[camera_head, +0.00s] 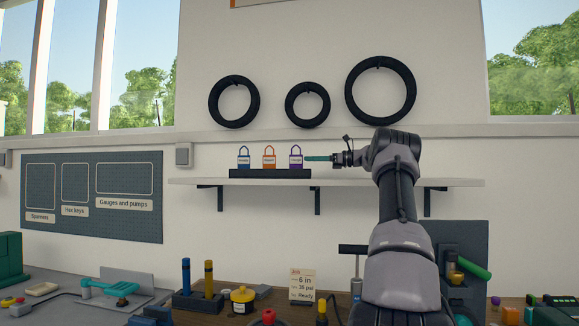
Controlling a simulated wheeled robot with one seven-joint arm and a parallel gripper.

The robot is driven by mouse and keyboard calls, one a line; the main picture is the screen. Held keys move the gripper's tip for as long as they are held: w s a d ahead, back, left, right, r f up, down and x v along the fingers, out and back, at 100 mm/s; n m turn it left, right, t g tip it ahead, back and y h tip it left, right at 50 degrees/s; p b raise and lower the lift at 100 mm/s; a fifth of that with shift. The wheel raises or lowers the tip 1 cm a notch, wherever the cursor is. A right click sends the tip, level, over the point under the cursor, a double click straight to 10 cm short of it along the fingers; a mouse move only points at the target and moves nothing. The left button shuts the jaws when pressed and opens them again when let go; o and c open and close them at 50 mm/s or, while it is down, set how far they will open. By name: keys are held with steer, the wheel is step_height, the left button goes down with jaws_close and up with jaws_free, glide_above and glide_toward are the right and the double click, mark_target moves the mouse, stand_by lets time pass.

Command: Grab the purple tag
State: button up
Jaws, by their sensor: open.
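The purple tag (296,160) has a padlock-like shape with a loop on top and a pale label. It stands upright at the right end of a dark rack (270,174) on the wall shelf. A blue tag (244,161) and an orange tag (269,160) stand to its left in the same rack. My gripper (308,158) reaches in from the right, its teal fingers level with the purple tag and pointing left at it. The fingertips are at the tag's right edge; I cannot tell if they touch it. The gripper is open, though the finger gap is hard to see from here.
The pale shelf (400,183) is bare right of the rack, under my arm. A pegboard (92,195) is at the left. The bench below holds a card (302,285), a yellow pot (243,298) and several tools.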

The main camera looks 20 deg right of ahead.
mark_target(296, 159)
steer(key=x, duration=0.6)
steer(key=shift+a+f, duration=0.1)
steer(key=shift+a, duration=0.2)
jaws_close()
